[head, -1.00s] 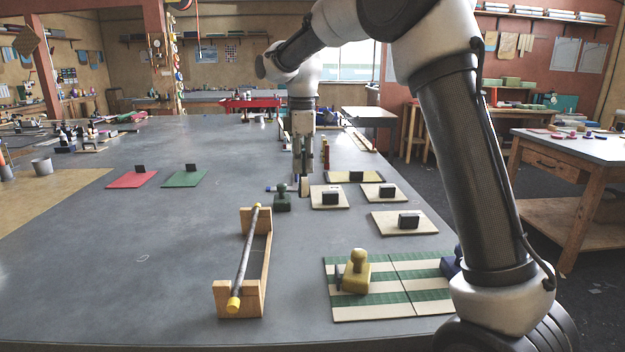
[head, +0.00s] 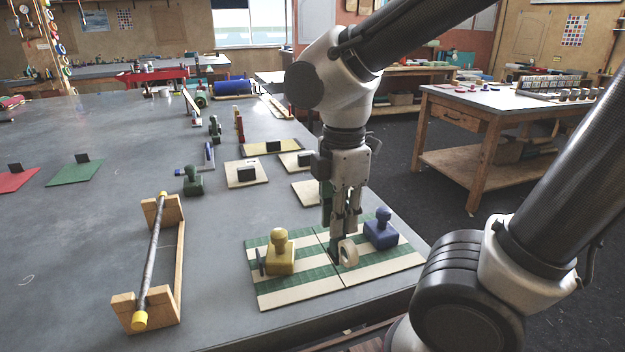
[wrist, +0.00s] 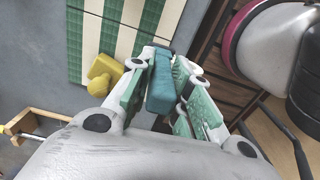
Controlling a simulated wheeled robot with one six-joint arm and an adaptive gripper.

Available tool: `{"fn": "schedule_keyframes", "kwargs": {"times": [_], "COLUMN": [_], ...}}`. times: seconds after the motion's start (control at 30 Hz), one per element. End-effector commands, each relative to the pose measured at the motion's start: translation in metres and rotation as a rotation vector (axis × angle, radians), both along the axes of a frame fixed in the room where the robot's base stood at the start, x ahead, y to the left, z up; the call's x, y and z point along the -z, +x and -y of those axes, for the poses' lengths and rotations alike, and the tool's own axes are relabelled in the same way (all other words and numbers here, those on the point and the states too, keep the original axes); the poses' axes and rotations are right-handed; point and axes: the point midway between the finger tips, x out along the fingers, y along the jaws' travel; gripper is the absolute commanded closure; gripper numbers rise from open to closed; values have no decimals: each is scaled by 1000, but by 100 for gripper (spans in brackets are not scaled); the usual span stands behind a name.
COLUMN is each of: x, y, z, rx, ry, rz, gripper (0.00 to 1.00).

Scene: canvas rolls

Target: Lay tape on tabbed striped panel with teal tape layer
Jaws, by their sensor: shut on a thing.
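The striped panel (head: 300,295) lies at the table's front right, green and cream, in two pieces meeting at a seam. A thin dark upright piece (head: 259,262) stands at its left. A yellow knobbed block (head: 280,256) and a blue knobbed block (head: 381,232) sit on it. My gripper (head: 345,222) points down over the panel, between the blocks. It is shut on the teal tape layer (wrist: 160,85), seen between the fingers in the wrist view. A cream tape roll (head: 348,253) shows below the fingers, near the seam. I cannot tell whether it touches the panel.
A wooden stand (head: 128,302) with a yellow-tipped rod (head: 154,262) is left of the panel. A green knobbed block (head: 193,182) and several boards with dark blocks, such as a yellow one (head: 262,148), lie behind. The table's front edge is close.

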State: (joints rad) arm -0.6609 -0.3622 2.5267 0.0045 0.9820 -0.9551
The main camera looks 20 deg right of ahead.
Motion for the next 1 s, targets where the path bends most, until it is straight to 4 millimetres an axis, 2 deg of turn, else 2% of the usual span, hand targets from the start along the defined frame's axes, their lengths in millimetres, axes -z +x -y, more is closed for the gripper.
{"fn": "schedule_keyframes", "kwargs": {"times": [0.07,0.27,0.9,0.97,1.0], "x": [6,6,6,6,13], "y": [-2,22,160,172,171], "z": [3,1,1,1,1], "rx": [14,43,40,40,38], "ry": [0,-1,0,0,-1], "rz": [0,-3,-2,-2,-6], "gripper": [100,100,100,100,100]}}
